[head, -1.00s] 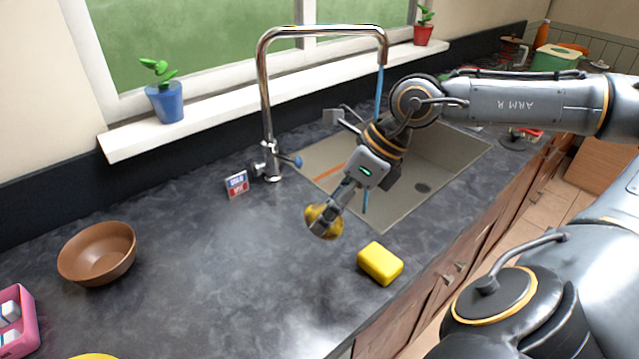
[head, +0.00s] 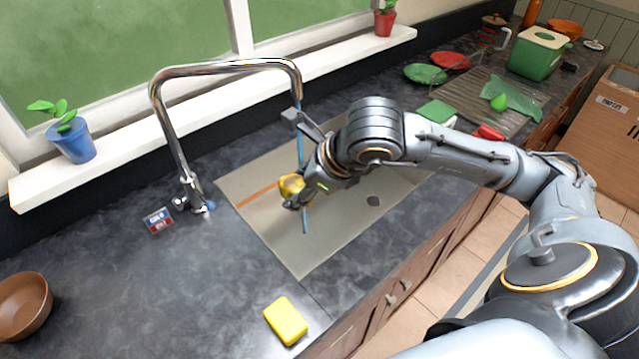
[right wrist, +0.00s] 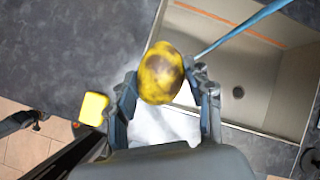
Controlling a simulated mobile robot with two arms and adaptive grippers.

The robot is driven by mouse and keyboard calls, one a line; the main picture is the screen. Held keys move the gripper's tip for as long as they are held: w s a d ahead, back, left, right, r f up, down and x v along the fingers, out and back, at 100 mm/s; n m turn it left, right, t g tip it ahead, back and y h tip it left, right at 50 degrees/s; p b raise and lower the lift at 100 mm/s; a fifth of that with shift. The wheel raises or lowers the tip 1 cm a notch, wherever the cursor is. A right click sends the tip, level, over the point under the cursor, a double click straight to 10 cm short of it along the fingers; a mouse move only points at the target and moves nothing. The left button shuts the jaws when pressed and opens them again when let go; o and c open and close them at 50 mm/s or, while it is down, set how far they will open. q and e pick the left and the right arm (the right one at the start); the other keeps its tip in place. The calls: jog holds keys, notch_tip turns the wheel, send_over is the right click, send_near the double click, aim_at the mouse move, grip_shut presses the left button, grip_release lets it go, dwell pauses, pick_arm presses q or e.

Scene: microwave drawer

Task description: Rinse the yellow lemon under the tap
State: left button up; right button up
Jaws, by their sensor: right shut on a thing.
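The yellow lemon (head: 291,186) has dark brown patches, which show clearly in the right wrist view (right wrist: 161,72). My right gripper (head: 298,192) is shut on it and holds it over the sink (head: 335,240). The chrome tap (head: 224,70) arches over the sink, and a thin blue stream of water (head: 299,140) falls from its spout. In the head view the stream runs down at the lemon's right edge, partly hidden by the gripper. In the right wrist view the stream (right wrist: 240,28) ends beside the right finger. I cannot tell whether it touches the lemon. My left gripper is not in view.
A yellow block (head: 286,320) lies on the counter near its front edge. A small sign (head: 158,220) stands by the tap base, and a brown bowl (head: 24,305) is at the left. Plates (head: 430,73) and a green box (head: 538,52) are beyond the sink.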

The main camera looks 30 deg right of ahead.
jog(key=shift+w+d+r, duration=0.2)
jog(key=shift+d, duration=0.05)
jog(key=shift+w+d, duration=0.25)
jog(key=shift+w+d+f, duration=0.1)
jog(key=shift+w+d, duration=0.1)
jog(key=shift+w, duration=0.25)
jog(key=w+d, duration=0.1)
jog(key=w, duration=0.1)
jog(key=w+d+f+p, duration=0.1)
jog(key=d, duration=0.1)
jog(key=shift+w+d, duration=0.2)
jog(key=shift+w, duration=0.15)
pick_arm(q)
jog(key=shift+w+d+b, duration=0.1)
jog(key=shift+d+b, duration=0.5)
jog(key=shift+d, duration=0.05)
pick_arm(e)
jog(key=shift+w+d+f, duration=0.25)
jog(key=shift+w+d, duration=0.5)
jog(key=shift+w, duration=0.15)
jog(key=shift+w+d+f, duration=0.25)
jog(key=shift+w+d, duration=0.55)
jog(key=shift+w, duration=0.1)
jog(key=shift+w+d+f, duration=0.25)
jog(key=shift+w+d, duration=0.5)
jog(key=shift+w, duration=0.15)
